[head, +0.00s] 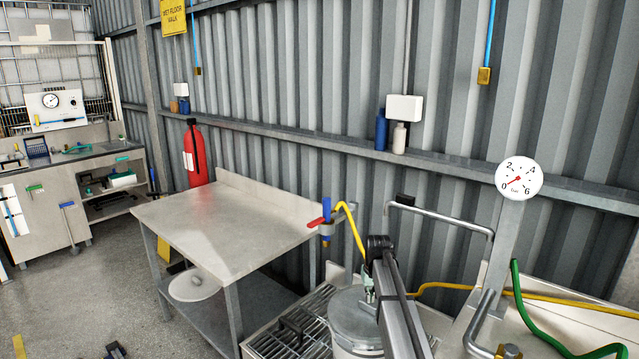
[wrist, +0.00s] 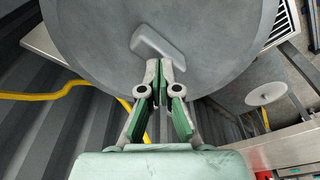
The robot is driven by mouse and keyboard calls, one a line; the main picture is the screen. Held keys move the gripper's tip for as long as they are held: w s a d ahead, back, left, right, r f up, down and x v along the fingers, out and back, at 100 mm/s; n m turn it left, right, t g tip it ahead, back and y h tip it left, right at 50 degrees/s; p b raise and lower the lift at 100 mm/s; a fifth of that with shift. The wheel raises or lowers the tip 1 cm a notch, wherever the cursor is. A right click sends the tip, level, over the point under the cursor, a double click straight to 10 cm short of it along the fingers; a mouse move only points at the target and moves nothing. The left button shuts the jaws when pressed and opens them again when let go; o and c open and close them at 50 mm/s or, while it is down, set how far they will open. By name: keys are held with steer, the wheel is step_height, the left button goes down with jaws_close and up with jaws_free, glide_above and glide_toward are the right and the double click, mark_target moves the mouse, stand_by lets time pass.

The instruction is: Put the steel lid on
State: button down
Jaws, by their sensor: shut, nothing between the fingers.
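The steel lid (head: 350,308) is a grey disc lying on top of a round pale pot (head: 352,350) at the bottom of the head view, partly hidden by my arm. In the wrist view the lid (wrist: 90,35) fills the upper middle, with a raised bar handle (wrist: 158,42) on it. My gripper (wrist: 160,78) is shut and empty, its fingertips close by the near side of the handle. In the head view my gripper (head: 369,287) is over the lid. Whether the lid sits fully flush on the rim cannot be told.
A slatted steel rack (head: 290,325) lies left of the pot. A steel table (head: 225,215) stands further left, with a white disc (head: 195,285) on its lower shelf. A bent pipe (head: 440,215), a yellow hose (head: 460,288) and a green hose (head: 530,315) are near on the right.

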step_height(320, 180, up, 8)
steer(key=p, duration=0.3)
stand_by(0.6)
steer(key=shift+f, duration=0.2)
